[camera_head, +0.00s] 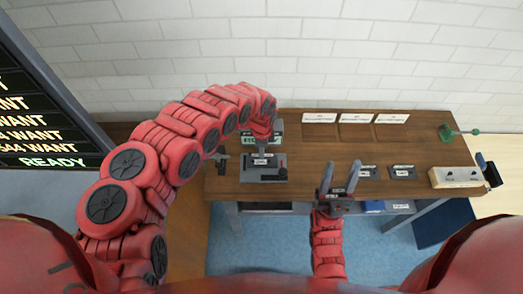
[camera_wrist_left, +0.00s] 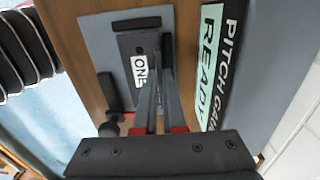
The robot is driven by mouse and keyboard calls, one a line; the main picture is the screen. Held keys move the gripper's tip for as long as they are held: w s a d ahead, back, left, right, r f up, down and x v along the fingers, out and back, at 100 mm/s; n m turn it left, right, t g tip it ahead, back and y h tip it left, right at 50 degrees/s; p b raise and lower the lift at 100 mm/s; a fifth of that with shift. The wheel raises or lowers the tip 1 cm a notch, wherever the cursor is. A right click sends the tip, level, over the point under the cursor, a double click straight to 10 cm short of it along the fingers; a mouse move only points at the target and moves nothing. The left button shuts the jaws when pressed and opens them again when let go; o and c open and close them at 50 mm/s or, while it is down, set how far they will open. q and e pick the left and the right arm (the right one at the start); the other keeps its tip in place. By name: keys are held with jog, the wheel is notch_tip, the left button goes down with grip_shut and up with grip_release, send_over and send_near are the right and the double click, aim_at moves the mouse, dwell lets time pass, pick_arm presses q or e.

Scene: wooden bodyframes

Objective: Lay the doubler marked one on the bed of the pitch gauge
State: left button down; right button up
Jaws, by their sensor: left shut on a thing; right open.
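The doubler marked one is a dark plate with a white "ONE" label (camera_wrist_left: 139,71) in the left wrist view. My left gripper (camera_wrist_left: 161,60) is shut on it, fingers at its edge. It also shows small in the head view (camera_head: 264,161), over the grey pitch gauge (camera_head: 250,174) at the table's left. The gauge's grey bed (camera_wrist_left: 95,35) lies under the plate; I cannot tell whether they touch. My left gripper (camera_head: 262,149) comes down from above. My right gripper (camera_head: 339,178) is open and empty at the table's front edge.
A green "PITCH GAUGE READY" sign (camera_wrist_left: 212,70) stands behind the gauge. Two dark labelled plates (camera_head: 367,172) (camera_head: 403,172) lie to the right. Three white labels line the back.

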pick_arm(q)
jog(key=shift+f+b, duration=0.35)
jog(key=shift+f, duration=0.2)
jog(key=c, duration=1)
grip_release()
jog(key=shift+r, duration=0.1)
jog(key=shift+r+p, duration=0.75)
jog(key=shift+r, duration=0.1)
jog(key=shift+w+r+b, duration=0.1)
jog(key=shift+r+b, duration=0.2)
jog(key=shift+b, duration=0.1)
notch_tip(320, 180, up, 11)
jog(key=shift+b, duration=0.3)
